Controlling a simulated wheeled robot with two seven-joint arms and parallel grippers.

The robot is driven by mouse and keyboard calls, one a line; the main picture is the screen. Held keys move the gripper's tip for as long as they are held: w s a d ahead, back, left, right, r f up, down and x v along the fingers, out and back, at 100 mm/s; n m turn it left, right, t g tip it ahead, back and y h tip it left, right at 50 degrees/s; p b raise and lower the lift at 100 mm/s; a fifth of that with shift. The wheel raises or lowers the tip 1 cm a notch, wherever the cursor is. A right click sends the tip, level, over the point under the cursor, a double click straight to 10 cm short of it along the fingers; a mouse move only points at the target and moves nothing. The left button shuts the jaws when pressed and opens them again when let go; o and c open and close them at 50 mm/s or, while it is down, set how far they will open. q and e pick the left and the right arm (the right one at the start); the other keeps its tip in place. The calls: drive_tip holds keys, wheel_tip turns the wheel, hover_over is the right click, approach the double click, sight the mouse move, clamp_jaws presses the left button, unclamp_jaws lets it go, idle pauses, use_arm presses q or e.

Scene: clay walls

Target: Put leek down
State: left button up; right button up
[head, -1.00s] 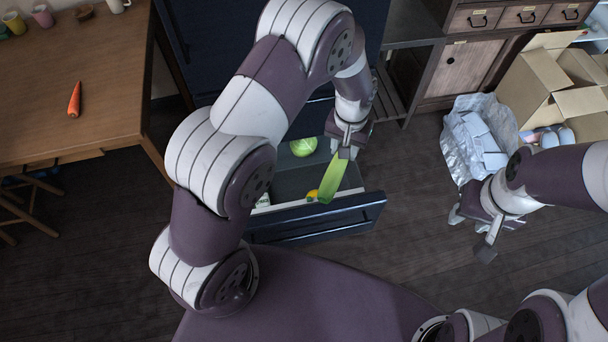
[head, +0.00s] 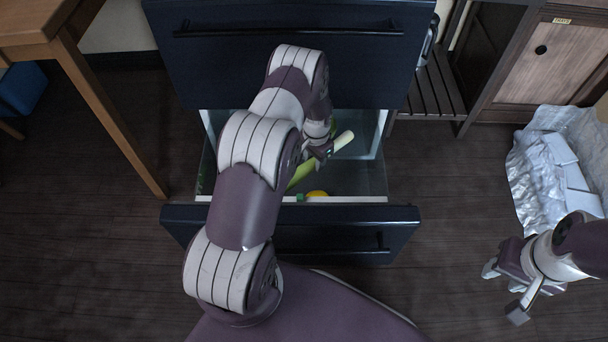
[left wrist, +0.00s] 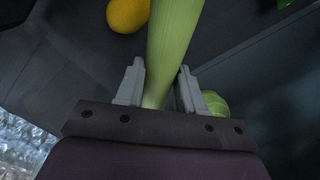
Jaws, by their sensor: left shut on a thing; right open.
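The leek is long, with a pale white end and a green end. In the head view the leek (head: 343,141) slants across the open drawer (head: 360,180), partly hidden by my left arm. My left gripper (head: 318,152) is shut on it, over the drawer's inside. In the left wrist view the leek (left wrist: 172,50) runs up between the fingers of my left gripper (left wrist: 162,88). I cannot tell whether the leek touches the drawer's floor. My right gripper (head: 504,292) is open and empty, off to the right above the floor.
An orange fruit (left wrist: 128,14) lies in the drawer, and a round green vegetable (left wrist: 214,103) shows behind a finger. The dark drawer front (head: 345,235) stands pulled out. A wooden table (head: 35,22) is at left, a slatted shelf (head: 432,88) at right. Dark floor (head: 95,240) lies clear at left.

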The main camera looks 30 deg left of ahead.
sight(314, 183)
use_arm(q)
drive_tip(key=f, duration=0.1)
drive_tip(key=w+f+b, duration=0.1)
drive_tip(key=f, duration=0.1)
drive_tip(key=shift+a, duration=0.2)
wheel_tip(314, 183, down, 9)
drive_tip(key=b, duration=0.6)
drive_tip(key=shift+r, duration=0.25)
drive_tip(key=shift+f, duration=0.15)
drive_tip(key=o, duration=1.1)
drive_tip(key=shift+o, duration=0.2)
use_arm(e)
wheel_tip(314, 183, down, 7)
drive_tip(key=shift+w+d, duration=0.25)
drive_tip(key=shift+w, duration=0.2)
